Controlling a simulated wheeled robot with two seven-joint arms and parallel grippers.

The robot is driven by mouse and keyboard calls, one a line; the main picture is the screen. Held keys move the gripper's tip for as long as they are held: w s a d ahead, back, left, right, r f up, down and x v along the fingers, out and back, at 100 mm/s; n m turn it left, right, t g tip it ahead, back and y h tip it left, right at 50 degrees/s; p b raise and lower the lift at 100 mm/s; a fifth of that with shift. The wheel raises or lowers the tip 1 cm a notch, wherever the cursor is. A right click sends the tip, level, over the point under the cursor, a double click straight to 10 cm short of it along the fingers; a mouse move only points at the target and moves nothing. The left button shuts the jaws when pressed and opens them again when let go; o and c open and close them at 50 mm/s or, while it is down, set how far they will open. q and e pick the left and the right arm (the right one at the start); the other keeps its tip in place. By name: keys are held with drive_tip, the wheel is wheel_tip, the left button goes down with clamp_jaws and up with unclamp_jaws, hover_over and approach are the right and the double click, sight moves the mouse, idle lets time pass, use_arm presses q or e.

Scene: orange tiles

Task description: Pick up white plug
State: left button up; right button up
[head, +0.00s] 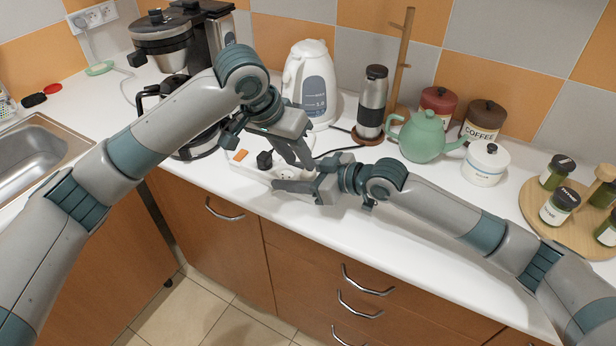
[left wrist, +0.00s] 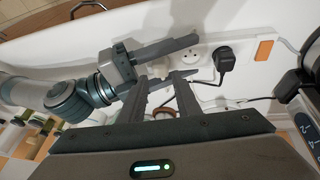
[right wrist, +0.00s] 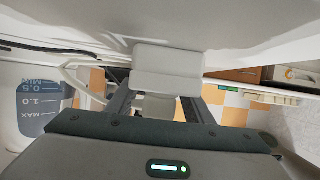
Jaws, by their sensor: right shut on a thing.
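A white power strip (head: 247,168) lies on the counter, with an orange switch (left wrist: 264,50) and a black plug (head: 264,160) in it. Beside the black plug, a socket (left wrist: 196,57) shows its bare face in the left wrist view. My right gripper (head: 288,181) is low over the strip, its fingers pointing left. In the right wrist view a white block (right wrist: 165,65) shows at its fingers; I take it for the white plug, gripped. It is hidden in the head view. My left gripper (left wrist: 163,88) is open and empty, just above and beside the right gripper.
A white kettle (head: 311,85) stands behind the grippers and a coffee maker (head: 180,40) behind my left arm. A steel grinder (head: 372,100), a green teapot (head: 424,137) and jars stand to the right. The front counter strip is clear. The two grippers are very close together.

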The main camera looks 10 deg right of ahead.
sight(306, 172)
use_arm(q)
drive_tip(key=shift+x, duration=2.6)
drive_tip(key=shift+w, duration=0.1)
clamp_jaws()
